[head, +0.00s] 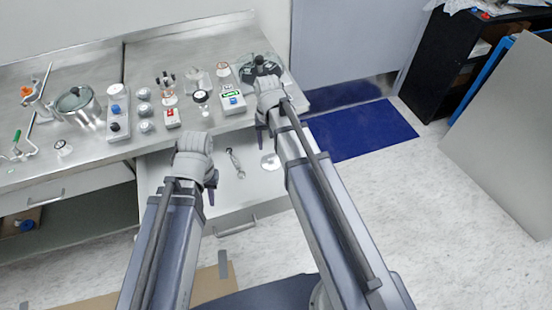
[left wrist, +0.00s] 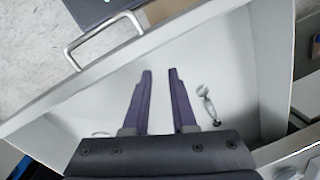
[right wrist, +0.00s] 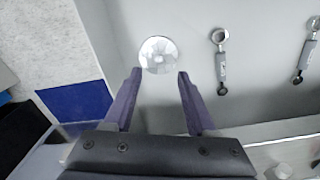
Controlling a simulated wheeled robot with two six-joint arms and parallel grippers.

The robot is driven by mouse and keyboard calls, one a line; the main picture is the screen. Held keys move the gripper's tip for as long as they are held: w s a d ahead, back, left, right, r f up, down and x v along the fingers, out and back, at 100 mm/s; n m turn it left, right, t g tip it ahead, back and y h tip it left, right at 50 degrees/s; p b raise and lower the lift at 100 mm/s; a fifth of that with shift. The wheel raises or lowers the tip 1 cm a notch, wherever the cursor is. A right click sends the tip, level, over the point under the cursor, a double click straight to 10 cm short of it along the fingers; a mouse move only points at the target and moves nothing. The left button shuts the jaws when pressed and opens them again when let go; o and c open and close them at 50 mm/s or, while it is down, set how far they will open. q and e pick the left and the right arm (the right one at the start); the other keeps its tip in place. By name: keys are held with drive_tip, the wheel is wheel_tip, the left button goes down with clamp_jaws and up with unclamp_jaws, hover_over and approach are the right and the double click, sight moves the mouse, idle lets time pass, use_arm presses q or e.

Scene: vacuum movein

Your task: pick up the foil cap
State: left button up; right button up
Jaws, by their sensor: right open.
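The foil cap (right wrist: 158,55), a round shiny silver disc, lies flat on the white floor of the open drawer. It also shows in the head view (head: 270,161), just left of my right arm. My right gripper (right wrist: 160,72) is open above the drawer, with the cap showing between and just beyond its fingertips and nothing held. The height between them is hard to tell. My left gripper (left wrist: 160,71) is open and empty over the drawer's left part; in the head view its fingers (head: 211,188) are partly hidden by the wrist.
A small wrench-like tool (right wrist: 220,62) lies beside the cap in the drawer, and another tool (right wrist: 307,50) lies further right. The drawer has a front handle (head: 236,226). The metal bench (head: 70,172) above holds a pot (head: 78,104) and several small devices. A blue mat (head: 365,130) lies on the floor.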

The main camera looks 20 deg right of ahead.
sight(271, 159)
drive_tip(key=shift+w+d, duration=0.25)
drive_tip(key=shift+d, duration=0.15)
use_arm(q)
drive_tip(key=f+b, duration=0.8)
drive_tip(key=shift+d+f, duration=0.1)
drive_tip(key=shift+d, duration=0.15)
use_arm(e)
drive_tip(key=f, duration=0.8)
drive_tip(key=shift+a, duration=0.2)
clamp_jaws()
